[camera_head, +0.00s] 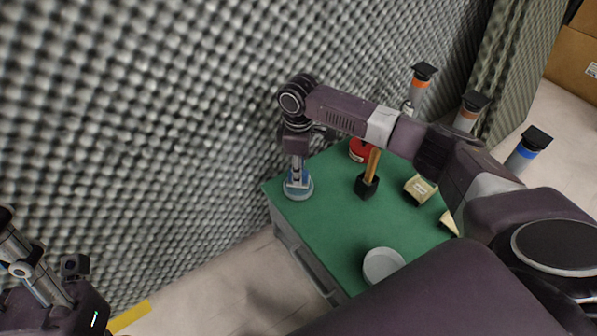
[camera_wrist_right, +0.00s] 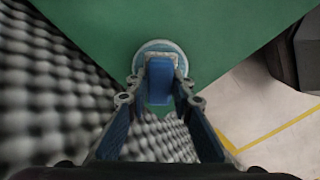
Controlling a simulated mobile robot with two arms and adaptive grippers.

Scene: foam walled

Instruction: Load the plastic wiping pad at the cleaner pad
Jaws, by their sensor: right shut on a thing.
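The wiping pad is a round pale blue-grey disc (camera_head: 298,190) with a blue block-like grip (camera_wrist_right: 160,82) on top. My right gripper (camera_head: 297,178) points down and is shut on the blue grip, with a finger on each side in the right wrist view. The disc is at the back left corner of the green table top, and I cannot tell whether it touches it. A plain light grey round disc (camera_head: 383,265), possibly the cleaner pad, lies near the table's front edge. Part of my left gripper (camera_head: 22,262) shows at the lower left, its fingertips unclear.
The green table (camera_head: 330,225) also holds a black block with an upright wooden handle (camera_head: 370,170), a red round item (camera_head: 360,150) and small tan boxes (camera_head: 420,188). Black-capped posts (camera_head: 528,148) stand to the right. A grey foam wall (camera_head: 150,120) runs close behind the table.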

